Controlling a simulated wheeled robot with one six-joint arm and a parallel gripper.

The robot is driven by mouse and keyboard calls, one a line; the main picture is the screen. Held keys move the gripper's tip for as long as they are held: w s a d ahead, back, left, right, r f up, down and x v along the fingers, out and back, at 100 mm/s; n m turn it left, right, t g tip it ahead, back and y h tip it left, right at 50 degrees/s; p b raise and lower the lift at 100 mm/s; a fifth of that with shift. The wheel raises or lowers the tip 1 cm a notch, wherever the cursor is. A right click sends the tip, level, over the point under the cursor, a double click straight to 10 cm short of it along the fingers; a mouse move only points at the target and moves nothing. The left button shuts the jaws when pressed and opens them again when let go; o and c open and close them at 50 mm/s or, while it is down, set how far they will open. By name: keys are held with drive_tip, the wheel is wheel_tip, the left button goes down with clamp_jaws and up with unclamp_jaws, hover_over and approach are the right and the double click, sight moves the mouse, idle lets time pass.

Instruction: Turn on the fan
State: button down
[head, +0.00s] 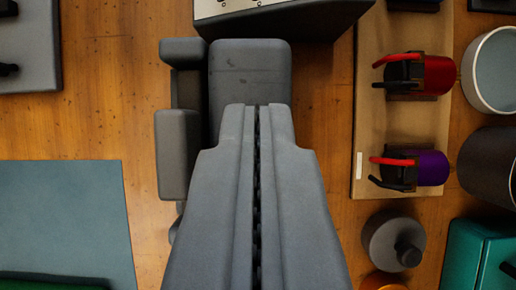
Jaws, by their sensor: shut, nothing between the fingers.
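I cannot make out a fan for certain in the head view. My gripper (257,112) fills the lower middle, seen from behind. Its two grey fingers lie side by side with only a thin dark seam between them, and nothing is held. A dark grey blocky object (250,70) lies just beyond the fingertips, with rounded pads along its left side. The fingers cover its lower part, and I cannot tell whether they touch it.
A tan board (370,130) at right bears a red item (432,76) and a purple item (432,168). A grey round lidded pot (385,240), a pale bowl (495,70) and a teal box (465,255) are nearby. A blue-grey mat (65,215) lies left. Wooden floor (110,120) shows between.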

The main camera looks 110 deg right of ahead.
drive_tip(key=shift+r, duration=0.15)
drive_tip(key=shift+r, duration=0.65)
drive_tip(key=shift+d+r, duration=0.1)
drive_tip(key=v, duration=1.7)
